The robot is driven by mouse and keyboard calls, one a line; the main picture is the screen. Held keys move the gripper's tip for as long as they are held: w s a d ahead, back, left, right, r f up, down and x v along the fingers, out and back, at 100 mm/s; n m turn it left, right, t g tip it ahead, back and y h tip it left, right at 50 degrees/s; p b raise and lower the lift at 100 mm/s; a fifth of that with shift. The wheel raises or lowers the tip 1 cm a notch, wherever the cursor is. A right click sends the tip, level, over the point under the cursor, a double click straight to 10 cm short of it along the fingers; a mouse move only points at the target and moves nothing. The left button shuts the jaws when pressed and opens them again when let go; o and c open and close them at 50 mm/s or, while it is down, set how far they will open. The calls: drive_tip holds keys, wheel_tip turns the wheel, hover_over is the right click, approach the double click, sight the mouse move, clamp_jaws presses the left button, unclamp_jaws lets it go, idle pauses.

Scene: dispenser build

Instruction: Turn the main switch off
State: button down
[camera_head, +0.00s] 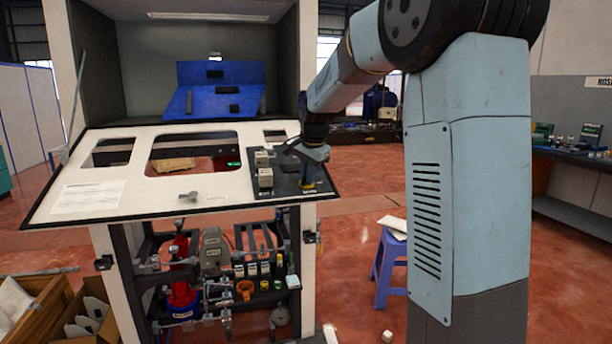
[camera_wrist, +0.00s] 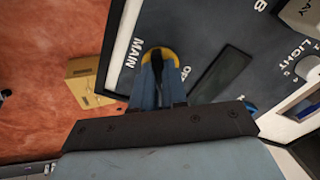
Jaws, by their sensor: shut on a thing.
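The main switch (camera_wrist: 160,56) shows in the wrist view as a yellow round base with a black handle, beside the word MAIN. The letters OFF show to its right. My gripper (camera_wrist: 158,82) is shut on the black handle, with its blue fingers on either side, hiding part of it. In the head view my gripper (camera_head: 308,172) is over the right side of the dark switch panel (camera_head: 290,188). The switch's yellow base (camera_head: 308,185) shows just below the fingers. The handle's exact angle is hard to tell.
The panel sits in a tilted white board (camera_head: 110,195) with cut-out openings. Blocky modules (camera_head: 265,177) stand left of my gripper. A label LIGHT (camera_wrist: 297,50) and a dark bar (camera_wrist: 222,74) are close by in the wrist view. A blue stool (camera_head: 390,265) stands to the right.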

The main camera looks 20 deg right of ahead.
drive_tip(key=n, duration=0.5)
drive_tip(key=shift+d+n, duration=0.1)
drive_tip(key=shift+n, duration=0.2)
drive_tip(key=n, duration=0.5)
drive_tip(key=shift+r, duration=0.1)
drive_tip(key=shift+w+n, duration=0.1)
drive_tip(key=shift+n, duration=0.2)
drive_tip(key=c, duration=1.2)
unclamp_jaws()
drive_tip(key=shift+o, duration=0.2)
drive_tip(key=v, duration=1.3)
drive_tip(key=shift+s+r, duration=0.2)
drive_tip(key=s+f, duration=0.4)
drive_tip(key=s, duration=0.6)
drive_tip(key=s+f, duration=0.5)
drive_tip(key=s, duration=0.6)
drive_tip(key=s+f+t, duration=0.1)
drive_tip(key=s+f, duration=0.3)
drive_tip(key=s, duration=0.7)
drive_tip(key=shift+a+f, duration=0.2)
drive_tip(key=shift+a, duration=0.15)
